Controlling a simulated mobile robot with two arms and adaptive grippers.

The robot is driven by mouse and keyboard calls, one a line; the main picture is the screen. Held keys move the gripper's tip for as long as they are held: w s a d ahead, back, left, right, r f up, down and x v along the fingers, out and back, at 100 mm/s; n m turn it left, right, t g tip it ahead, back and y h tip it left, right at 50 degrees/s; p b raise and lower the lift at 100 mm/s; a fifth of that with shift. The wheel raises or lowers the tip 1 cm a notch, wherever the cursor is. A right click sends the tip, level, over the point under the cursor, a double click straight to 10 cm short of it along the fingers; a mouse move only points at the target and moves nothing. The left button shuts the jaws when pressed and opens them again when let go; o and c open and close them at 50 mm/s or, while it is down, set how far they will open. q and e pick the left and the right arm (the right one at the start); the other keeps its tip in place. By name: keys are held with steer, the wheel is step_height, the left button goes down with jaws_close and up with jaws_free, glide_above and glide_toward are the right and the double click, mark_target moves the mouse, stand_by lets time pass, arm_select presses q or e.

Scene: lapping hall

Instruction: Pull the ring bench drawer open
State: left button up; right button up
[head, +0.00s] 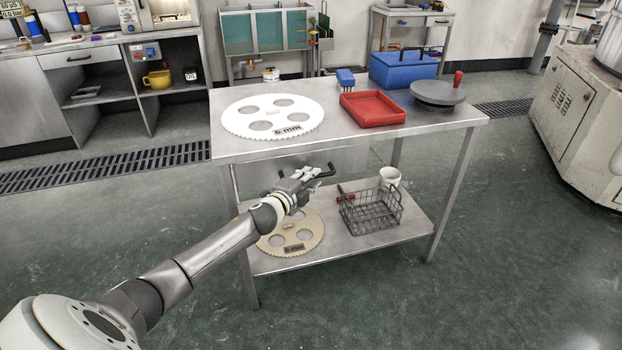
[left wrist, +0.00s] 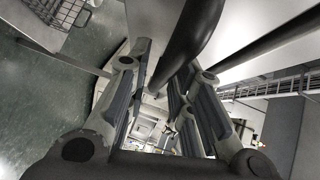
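The ring bench (head: 450,115) is a grey metal table with a lower shelf. Its drawer front (head: 348,160) is a pale panel under the top, partly hidden by my arm; I see no clear gap showing it pulled out. Its dark bar handle (head: 326,172) shows at my left gripper (head: 304,181). In the left wrist view the handle (left wrist: 192,45) runs as a thick dark curved bar between the two fingers of the left gripper (left wrist: 163,75). Whether the fingers press on it is unclear. My right gripper is out of view.
On the bench top are a white toothed ring (head: 238,118), red tray (head: 372,109), blue box (head: 402,70) and grey disc (head: 438,92). The lower shelf (head: 335,248) holds a beige ring (head: 312,240), wire basket (head: 370,213) and white mug (head: 390,176). Floor in front is clear.

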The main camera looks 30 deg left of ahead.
arm_select(q)
steer(key=shift+w, duration=0.5)
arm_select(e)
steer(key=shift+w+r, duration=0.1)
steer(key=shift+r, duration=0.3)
arm_select(q)
steer(key=shift+c, duration=0.5)
jaws_close()
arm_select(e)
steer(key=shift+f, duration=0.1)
arm_select(q)
steer(key=shift+d+f, duration=0.15)
